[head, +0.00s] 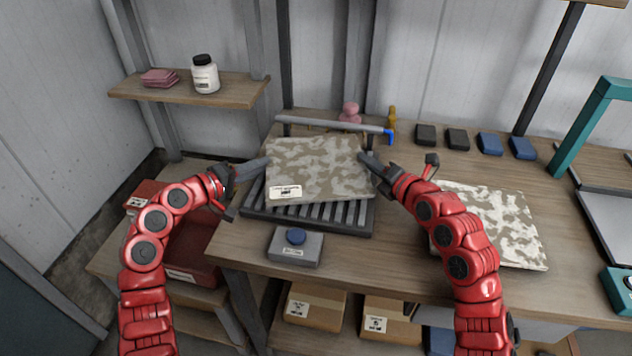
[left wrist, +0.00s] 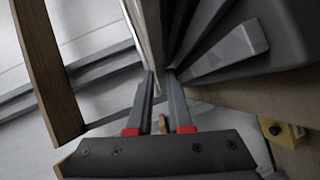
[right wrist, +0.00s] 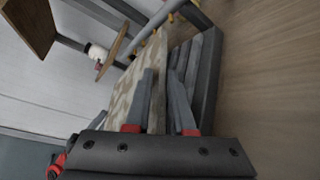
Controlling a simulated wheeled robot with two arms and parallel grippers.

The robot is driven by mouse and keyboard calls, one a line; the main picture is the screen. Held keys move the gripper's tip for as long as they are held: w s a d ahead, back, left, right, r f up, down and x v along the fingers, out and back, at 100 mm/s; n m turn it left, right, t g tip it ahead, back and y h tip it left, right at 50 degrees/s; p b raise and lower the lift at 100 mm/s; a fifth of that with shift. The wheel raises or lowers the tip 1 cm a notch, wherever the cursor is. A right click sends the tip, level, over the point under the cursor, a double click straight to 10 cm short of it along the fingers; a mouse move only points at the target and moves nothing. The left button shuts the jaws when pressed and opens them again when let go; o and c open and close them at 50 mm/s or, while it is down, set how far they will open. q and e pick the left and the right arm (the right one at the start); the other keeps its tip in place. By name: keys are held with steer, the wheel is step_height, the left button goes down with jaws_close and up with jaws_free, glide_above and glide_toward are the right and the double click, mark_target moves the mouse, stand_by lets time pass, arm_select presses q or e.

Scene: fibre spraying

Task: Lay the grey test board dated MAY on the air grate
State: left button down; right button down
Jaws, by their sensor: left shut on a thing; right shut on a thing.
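A mottled grey-beige board (head: 320,165) lies over the slatted dark air grate (head: 350,215), with a small white label at its front left corner; the label's print is too small to read. My left gripper (head: 267,162) is shut on its left edge and my right gripper (head: 364,158) on its right edge. The board also shows edge-on between the fingers in the right wrist view (right wrist: 133,92). It covers most of the grate; I cannot tell whether it touches the slats. A second, whiter mottled board (head: 505,222) lies on the table to the right, partly behind my right arm.
A grey box with a blue button (head: 295,247) stands in front of the grate. A grey bar with a blue end (head: 330,124) runs behind it. Several dark and blue blocks (head: 457,139) line the table's back. A teal frame (head: 590,120) stands at right.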

arm_select(q)
steer(key=c, duration=1.1)
jaws_free()
steer(key=shift+d, duration=0.15)
steer(key=shift+c, duration=0.2)
arm_select(e)
steer(key=c, duration=1.1)
jaws_free()
steer(key=shift+a, duration=0.1)
arm_select(q)
steer(key=o, duration=0.3)
steer(key=shift+s, duration=0.1)
arm_select(e)
steer(key=o, duration=0.3)
steer(key=shift+o, duration=0.2)
